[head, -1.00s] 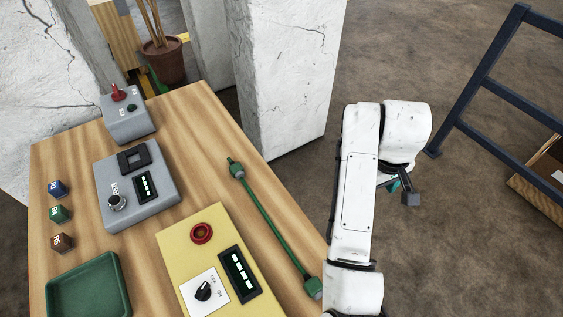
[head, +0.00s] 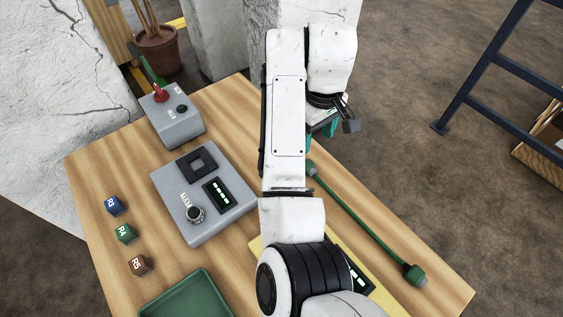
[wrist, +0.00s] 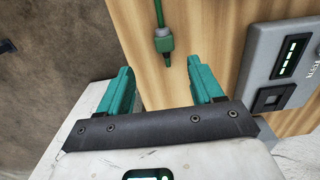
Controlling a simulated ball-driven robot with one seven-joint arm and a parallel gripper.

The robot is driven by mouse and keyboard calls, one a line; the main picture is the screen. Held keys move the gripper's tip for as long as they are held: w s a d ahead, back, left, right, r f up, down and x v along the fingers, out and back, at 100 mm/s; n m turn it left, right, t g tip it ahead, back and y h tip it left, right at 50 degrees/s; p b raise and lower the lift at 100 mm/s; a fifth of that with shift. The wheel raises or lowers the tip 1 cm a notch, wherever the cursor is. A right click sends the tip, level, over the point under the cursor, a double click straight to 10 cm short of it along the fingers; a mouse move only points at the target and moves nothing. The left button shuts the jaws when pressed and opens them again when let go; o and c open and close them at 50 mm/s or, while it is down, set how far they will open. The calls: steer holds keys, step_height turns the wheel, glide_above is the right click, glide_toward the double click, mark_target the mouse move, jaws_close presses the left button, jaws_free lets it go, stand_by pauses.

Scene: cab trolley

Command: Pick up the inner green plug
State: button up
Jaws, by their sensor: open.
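A green cable (head: 360,220) lies along the right side of the wooden table with a green plug at each end. One plug (head: 312,169) is at the far end, partly beside my arm; the other plug (head: 414,275) is near the table's right corner. My gripper (head: 328,126) is above the far table edge, mostly hidden behind my arm. In the wrist view my gripper (wrist: 157,66) has its teal fingers apart and empty. One green plug (wrist: 164,42) shows beyond the fingertips, roughly between them and not touched.
A grey tester box (head: 226,224) and a grey box with a red switch (head: 180,124) stand to the left. Coloured cubes (head: 125,233) and a green tray (head: 190,297) are farther left. A yellow panel (head: 370,278) is partly hidden by my arm. A concrete pillar (head: 220,45) rises behind.

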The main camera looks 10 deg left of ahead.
steer(key=f, duration=0.7)
steer(key=a+f+p, duration=0.1)
steer(key=f, duration=0.2)
steer(key=shift+f, duration=0.4)
steer(key=shift+c, duration=0.4)
jaws_close()
